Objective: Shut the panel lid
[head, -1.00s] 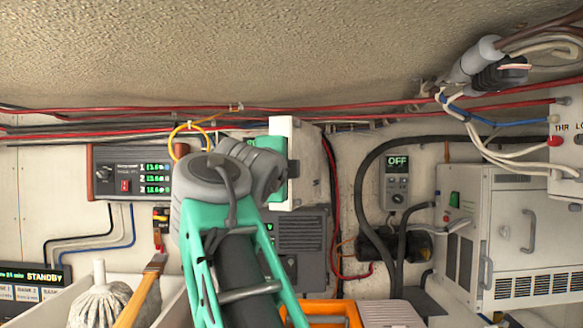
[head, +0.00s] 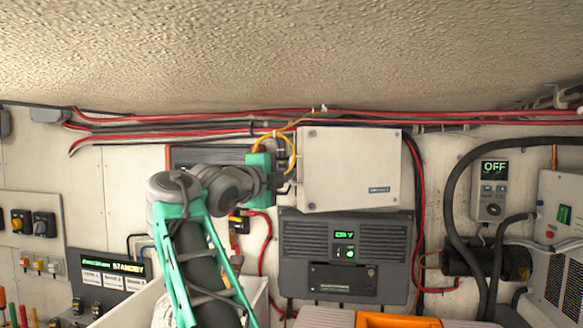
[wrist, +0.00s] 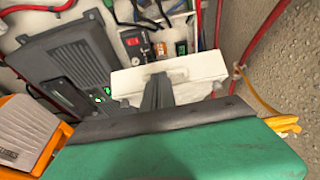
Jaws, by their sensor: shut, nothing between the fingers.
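The panel lid (head: 348,168) is a pale, flat, rectangular cover on the back wall, above a dark grey unit. Its broad face is toward the head camera. I cannot tell whether it sits fully flush. My gripper (head: 289,188) is shut and empty at the lid's left edge. In the wrist view my gripper's fingers (wrist: 157,92) point at a white slab-like part (wrist: 206,72), with a pale edge and a small slot. Contact cannot be made out.
The dark grey unit (head: 345,250) with a green display is just below. Red and black cables (head: 200,137) run above, and a yellow cable loop (head: 290,153) hangs beside my gripper. An OFF controller (head: 490,190) and a thick black hose stand to the right.

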